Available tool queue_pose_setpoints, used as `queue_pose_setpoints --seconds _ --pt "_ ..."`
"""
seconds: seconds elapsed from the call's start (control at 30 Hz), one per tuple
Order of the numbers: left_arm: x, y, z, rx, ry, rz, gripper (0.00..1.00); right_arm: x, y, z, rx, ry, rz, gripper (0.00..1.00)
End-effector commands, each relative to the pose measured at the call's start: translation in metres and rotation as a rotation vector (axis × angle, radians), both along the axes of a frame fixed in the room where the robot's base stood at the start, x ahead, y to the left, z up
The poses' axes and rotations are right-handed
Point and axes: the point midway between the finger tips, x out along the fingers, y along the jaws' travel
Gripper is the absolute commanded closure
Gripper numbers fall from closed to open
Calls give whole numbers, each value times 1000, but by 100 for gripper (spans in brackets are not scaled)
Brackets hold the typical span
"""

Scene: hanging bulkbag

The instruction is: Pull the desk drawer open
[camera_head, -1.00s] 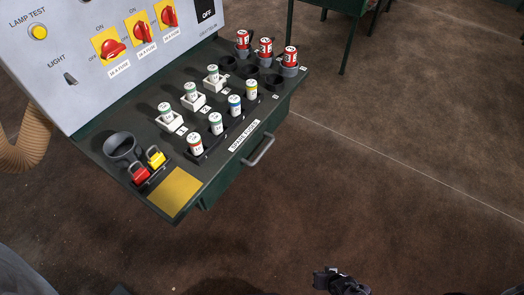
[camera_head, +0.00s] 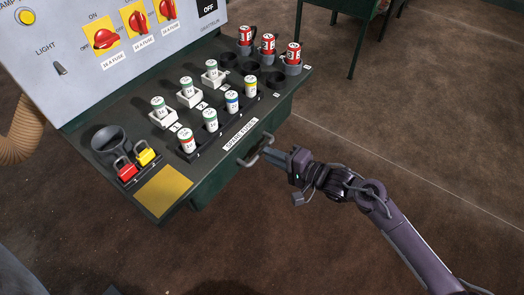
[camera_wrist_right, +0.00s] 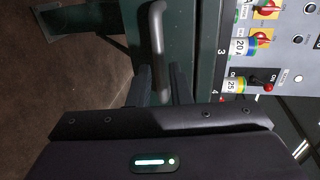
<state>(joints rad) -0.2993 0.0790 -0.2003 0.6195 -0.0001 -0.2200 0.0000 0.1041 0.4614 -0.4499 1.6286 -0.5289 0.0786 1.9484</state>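The desk drawer (camera_head: 232,172) is the dark green front under the sloped desk top, below a "SPARE FUSES" label. It looks closed. Its grey bar handle (camera_head: 256,150) sticks out from the front. My right gripper (camera_head: 272,157) reaches in from the right, with its fingertips at the handle's right end. In the right wrist view, the two fingers of my right gripper (camera_wrist_right: 161,85) stand apart, and the handle (camera_wrist_right: 156,40) runs down to the gap between them. Whether they touch it I cannot tell. My left gripper is not in view.
The desk top carries white-bodied fuses (camera_head: 210,119), red fuses (camera_head: 268,44), a dark cup (camera_head: 108,140), red and yellow padlocks (camera_head: 125,169) and a yellow pad (camera_head: 163,191). A switch panel (camera_head: 75,40) rises behind. Brown floor (camera_head: 400,140) before the drawer is clear.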

Motion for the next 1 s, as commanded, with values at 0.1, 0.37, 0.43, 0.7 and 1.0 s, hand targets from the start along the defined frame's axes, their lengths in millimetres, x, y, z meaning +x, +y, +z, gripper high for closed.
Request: queue_pose_setpoints --seconds 0.1,0.37,0.43,0.7,1.0 --pt "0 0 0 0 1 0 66 12 16 -3 0 -2 -1 82" --pt "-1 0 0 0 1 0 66 24 32 -8 -2 -1 -3 82" --pt "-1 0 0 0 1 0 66 25 33 -9 -3 -1 -3 82" --pt "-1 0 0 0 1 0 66 25 33 -9 -3 -1 -3 94" --pt "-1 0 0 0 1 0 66 24 33 -9 -3 -1 -3 100"
